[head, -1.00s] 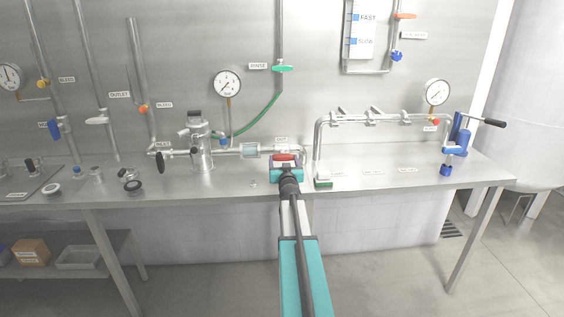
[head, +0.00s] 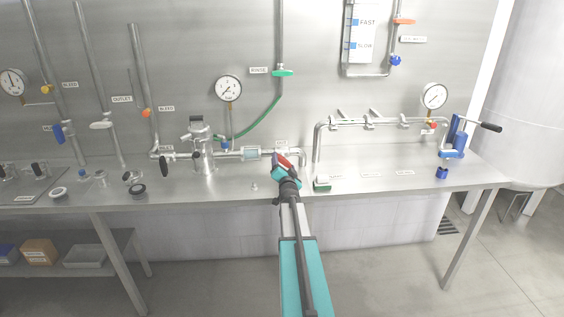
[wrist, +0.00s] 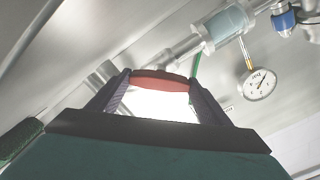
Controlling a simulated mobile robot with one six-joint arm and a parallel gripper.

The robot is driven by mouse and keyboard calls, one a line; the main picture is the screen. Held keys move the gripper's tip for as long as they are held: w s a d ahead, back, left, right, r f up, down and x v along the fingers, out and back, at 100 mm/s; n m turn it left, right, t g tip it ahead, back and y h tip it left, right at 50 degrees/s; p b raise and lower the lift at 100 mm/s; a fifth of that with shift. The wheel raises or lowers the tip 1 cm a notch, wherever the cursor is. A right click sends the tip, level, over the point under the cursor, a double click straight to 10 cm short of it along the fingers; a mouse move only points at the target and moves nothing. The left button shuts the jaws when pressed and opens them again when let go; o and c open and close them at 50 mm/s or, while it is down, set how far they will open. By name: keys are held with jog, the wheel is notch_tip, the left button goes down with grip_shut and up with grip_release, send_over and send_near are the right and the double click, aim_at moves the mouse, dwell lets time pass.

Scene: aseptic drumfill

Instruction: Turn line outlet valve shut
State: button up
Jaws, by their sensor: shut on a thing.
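The line outlet valve's red handle (head: 284,160) sits at the right end of the horizontal pipe along the bench, below a small label. In the head view it slants down to the right. My gripper (head: 284,166) is shut on this handle. In the wrist view the red handle (wrist: 160,82) spans the gap between the two dark fingers of my gripper (wrist: 160,100). The valve body is mostly hidden behind the gripper.
A sight glass (head: 251,153) and a steel filter housing (head: 202,150) stand to the left on the pipe. A round gauge (head: 228,88) hangs above. A green-topped pad (head: 322,185) lies close on the right.

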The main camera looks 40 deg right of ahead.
jog(key=m, duration=0.2)
jog(key=r+m+p, duration=0.1)
jog(key=m, duration=0.1)
jog(key=shift+w+m, duration=0.15)
jog(key=shift+m, duration=0.15)
jog(key=m+p, duration=0.1)
jog(key=m, duration=0.3)
jog(key=shift+f+m, duration=0.1)
jog(key=shift+m, duration=0.3)
jog(key=o, duration=0.7)
jog(key=shift+c, duration=0.2)
jog(key=o, duration=0.4)
jog(key=shift+f, duration=0.25)
jog(key=shift+f, duration=0.15)
